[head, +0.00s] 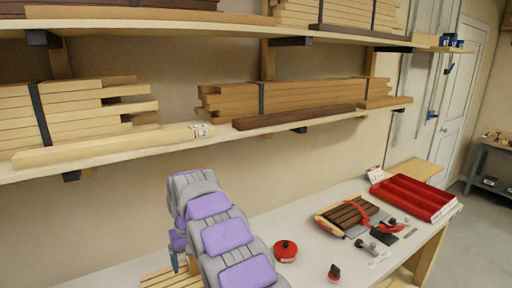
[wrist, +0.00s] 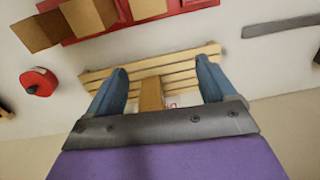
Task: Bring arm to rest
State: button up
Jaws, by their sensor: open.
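My gripper (wrist: 163,75) is open, with its two blue fingers apart. In the wrist view a small wooden block (wrist: 151,94) shows between the fingers, in front of a pallet of pale wooden slats (wrist: 185,60). I cannot tell how far the block is from the fingers; neither finger is seen touching it. In the head view my purple and grey arm rises and bends over at the lower middle, with its gripper largely hidden behind it. Part of the slats (head: 160,279) shows below, at the left of the arm.
A red round item (head: 285,250) lies on the bench right of my arm. A bundle of brown strips (head: 346,216), several small tools and a red tray (head: 412,196) are further right. A shelf with lumber (head: 170,137) runs above. The wrist view shows a red container (wrist: 195,5) with brown blocks.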

jog(key=s+d+r+m, duration=0.1)
jog(key=s+d+r, duration=0.2)
jog(key=d, duration=0.4)
jog(key=s+d+r+m, duration=0.1)
jog(key=s+d+r, duration=0.15)
jog(key=d, duration=0.45)
jog(key=s+d+r+m+g, duration=0.1)
jog(key=s+d, duration=0.7)
jog(key=s, duration=0.2)
jog(key=s+d+r+m, duration=0.1)
jog(key=s+d, duration=0.7)
jog(key=s, duration=0.3)
jog(key=s+d+f+m, duration=0.1)
jog(key=s+d+f, duration=0.1)
jog(key=s, duration=0.5)
jog(key=s+d+f, duration=0.2)
jog(key=s+f, duration=0.1)
jog(key=s, duration=0.5)
jog(key=shift+s+m+g, duration=0.25)
jog(key=shift+m+g, duration=0.05)
jog(key=shift+m, duration=0.1)
jog(key=shift+a+f, duration=0.1)
jog(key=shift+a, duration=0.1)
